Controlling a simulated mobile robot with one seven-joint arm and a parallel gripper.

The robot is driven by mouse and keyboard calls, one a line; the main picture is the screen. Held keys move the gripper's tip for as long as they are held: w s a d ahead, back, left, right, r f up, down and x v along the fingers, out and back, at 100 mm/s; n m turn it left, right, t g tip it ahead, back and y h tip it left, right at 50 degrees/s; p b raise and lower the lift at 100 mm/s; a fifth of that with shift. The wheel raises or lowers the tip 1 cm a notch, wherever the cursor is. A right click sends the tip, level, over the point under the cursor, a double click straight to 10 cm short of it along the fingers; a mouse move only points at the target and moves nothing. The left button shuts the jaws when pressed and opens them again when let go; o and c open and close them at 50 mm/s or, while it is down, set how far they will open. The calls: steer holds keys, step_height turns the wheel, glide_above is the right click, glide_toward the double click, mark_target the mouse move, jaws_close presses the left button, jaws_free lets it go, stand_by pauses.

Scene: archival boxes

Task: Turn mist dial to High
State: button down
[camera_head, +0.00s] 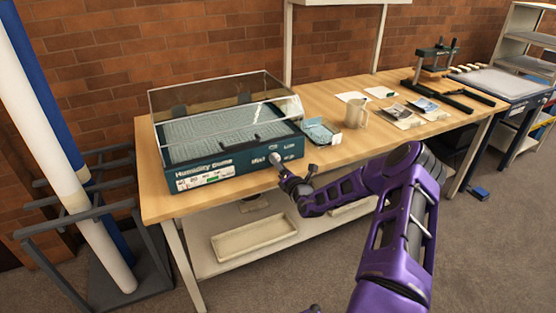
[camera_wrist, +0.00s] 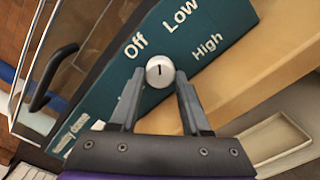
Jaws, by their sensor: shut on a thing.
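The Humidity Dome (camera_head: 235,163) is a dark teal box with a clear lid, standing on the left of the wooden table. Its mist dial (camera_wrist: 160,71) is a round white knob with a short dark mark, on the teal front panel. The labels Off (camera_wrist: 136,46), Low (camera_wrist: 181,17) and High (camera_wrist: 207,46) are printed around it. The mark is small, and I cannot tell surely which label it points at. My gripper (camera_wrist: 159,88) is shut on the dial, one finger on each side. In the head view, my gripper (camera_head: 279,166) is at the right part of the dome's front.
The wooden table (camera_head: 335,160) carries a blue tray (camera_head: 320,132), a beige mug (camera_head: 356,112) and papers right of the dome. A shelf with a shallow tray (camera_head: 253,238) is below. Rolls (camera_head: 75,170) stand in a rack at the left.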

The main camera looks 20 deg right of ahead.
steer(key=m+p, duration=0.1)
steer(key=m, duration=0.2)
steer(key=shift+r+m+p, duration=0.1)
steer(key=shift+m+p, duration=0.2)
steer(key=shift+m, duration=0.1)
steer(key=m+p, duration=0.1)
steer(key=m, duration=0.2)
steer(key=shift+m, duration=0.3)
steer(key=m, duration=0.3)
steer(key=shift+m+p, duration=0.3)
steer(key=shift+m, duration=2.2)
steer(key=shift+c, duration=1.8)
jaws_free()
